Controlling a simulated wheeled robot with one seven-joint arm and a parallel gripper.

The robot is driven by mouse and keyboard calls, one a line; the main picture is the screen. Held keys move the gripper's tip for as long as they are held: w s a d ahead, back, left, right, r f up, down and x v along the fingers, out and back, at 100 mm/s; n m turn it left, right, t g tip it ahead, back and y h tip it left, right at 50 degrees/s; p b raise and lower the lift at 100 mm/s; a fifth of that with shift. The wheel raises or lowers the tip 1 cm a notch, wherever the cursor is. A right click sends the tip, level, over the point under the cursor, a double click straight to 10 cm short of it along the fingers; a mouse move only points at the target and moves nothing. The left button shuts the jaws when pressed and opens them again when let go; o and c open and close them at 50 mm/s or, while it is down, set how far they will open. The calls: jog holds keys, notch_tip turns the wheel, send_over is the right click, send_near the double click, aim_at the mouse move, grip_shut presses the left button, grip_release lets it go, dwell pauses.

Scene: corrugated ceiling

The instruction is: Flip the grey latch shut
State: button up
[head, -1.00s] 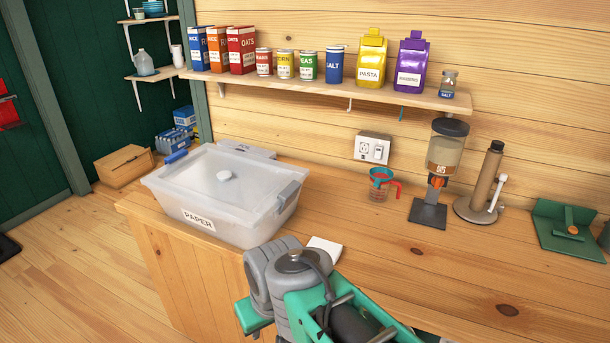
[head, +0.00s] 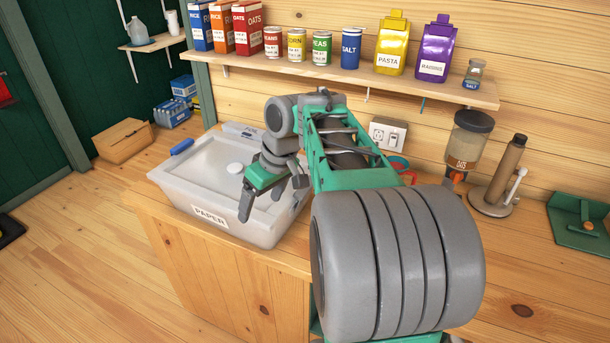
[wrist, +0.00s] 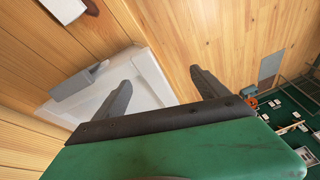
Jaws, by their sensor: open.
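A translucent white bin (head: 187,185) with a lid and a PAPER label stands on the wooden counter. In the wrist view, the grey latch (wrist: 80,84) sticks out from the edge of the bin (wrist: 152,72), left of my fingers. In the head view my gripper and wrist hide the latch. My gripper (head: 262,204) is open and empty, fingers pointing down over the bin's right front part. In the wrist view my gripper (wrist: 160,80) has one finger over the bin and the other past its edge. Contact with the bin cannot be told.
A blue latch (head: 182,147) is on the bin's left side. A shelf (head: 330,80) with boxes, cans and bags runs above. A dispenser (head: 465,145) stands to the right.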

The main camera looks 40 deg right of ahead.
aim_at(302, 194)
jog(key=shift+o, duration=0.7)
jog(key=w+d+r, duration=0.1)
jog(key=d, duration=0.6)
jog(key=shift+w+d+r+n, duration=0.25)
jog(key=shift+w+r+n, duration=0.1)
jog(key=shift+w+n, duration=0.05)
jog(key=shift+o, duration=0.8)
jog(key=d+r+n, duration=0.1)
jog(key=d, duration=0.8)
jog(key=shift+s+d+n+t, duration=0.3)
jog(key=shift+s+t, duration=0.1)
jog(key=b+x, duration=0.1)
jog(key=x, duration=0.2)
jog(key=b+x, duration=0.1)
jog(key=x, duration=0.2)
jog(key=shift+w+a+f, duration=0.15)
jog(key=shift+a+f, duration=0.15)
jog(key=shift+w+f, duration=0.15)
jog(key=shift+f, duration=0.15)
